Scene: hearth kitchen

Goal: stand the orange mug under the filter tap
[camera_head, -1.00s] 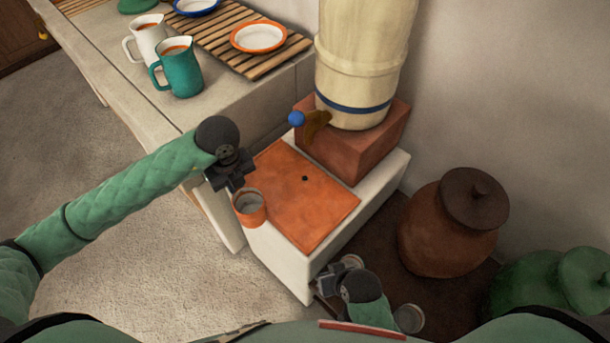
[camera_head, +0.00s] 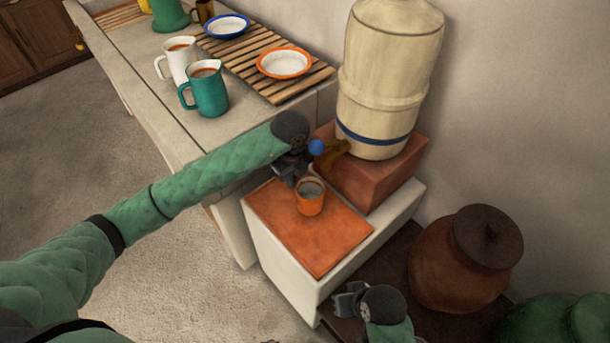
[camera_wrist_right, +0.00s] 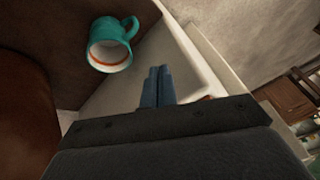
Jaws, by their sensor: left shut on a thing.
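The orange mug (camera_head: 310,203) is upright over the orange-red slab (camera_head: 318,252) on the low white stand. My left gripper (camera_head: 296,174) is shut on its far left side. The filter tap (camera_head: 333,153), brown with a blue knob, sticks out of the cream filter (camera_head: 388,80) above and behind the mug. The mug looks a little nearer to me than the spout; I cannot tell if its base touches the slab. My right gripper (camera_head: 350,300) is low beside the stand, and its fingers (camera_wrist_right: 157,86) look shut and empty in the right wrist view.
A white mug (camera_head: 180,62) and a teal mug (camera_head: 206,92) stand on the counter at left, by a slatted rack (camera_head: 292,86) with plates. A lidded brown jar (camera_head: 460,262) and a green pot (camera_head: 560,322) stand at right. A teal mug (camera_wrist_right: 112,45) shows in the right wrist view.

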